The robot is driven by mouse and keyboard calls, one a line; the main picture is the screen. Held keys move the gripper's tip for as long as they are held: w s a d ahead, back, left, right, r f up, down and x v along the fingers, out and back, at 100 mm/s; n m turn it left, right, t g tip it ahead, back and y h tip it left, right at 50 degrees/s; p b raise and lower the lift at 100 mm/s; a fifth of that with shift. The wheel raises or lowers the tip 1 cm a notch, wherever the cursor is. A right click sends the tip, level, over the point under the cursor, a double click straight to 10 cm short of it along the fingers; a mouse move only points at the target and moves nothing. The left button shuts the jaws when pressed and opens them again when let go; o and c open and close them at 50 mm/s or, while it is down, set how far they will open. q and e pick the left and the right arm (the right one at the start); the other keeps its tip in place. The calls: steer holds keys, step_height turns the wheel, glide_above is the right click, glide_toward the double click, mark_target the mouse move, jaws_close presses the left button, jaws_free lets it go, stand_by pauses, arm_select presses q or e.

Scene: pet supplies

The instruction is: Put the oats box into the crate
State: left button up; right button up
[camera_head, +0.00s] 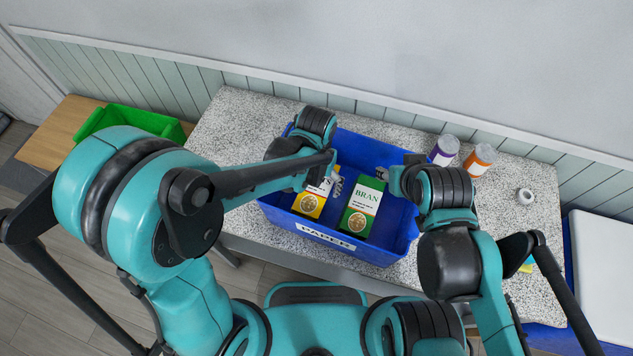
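The blue crate (388,252), marked PAPER, stands on the speckled counter. A yellow-and-white box (309,205) is inside its left part; my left arm hides its title, so I cannot read whether it says oats. A green-and-white box marked BRAN (361,208) is in the crate to its right. My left gripper (337,186) is over the crate, at the upper right edge of the yellow box; I cannot tell if they touch. My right gripper (383,175) is at the crate's right side, near the BRAN box's top. The finger openings of both are unclear.
A purple-labelled jar (443,150) and an orange-labelled jar (480,159) stand behind the crate to the right. A small white roll (525,196) lies farther right. A green bin (128,119) is on a wooden surface at left. The counter's (235,125) back left is clear.

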mark_target(316, 187)
arm_select(q)
steer(key=shift+r, duration=0.1)
steer(key=shift+r, duration=0.35)
step_height(316, 187, up, 11)
steer(key=p, duration=0.3)
steer(key=shift+r, duration=0.15)
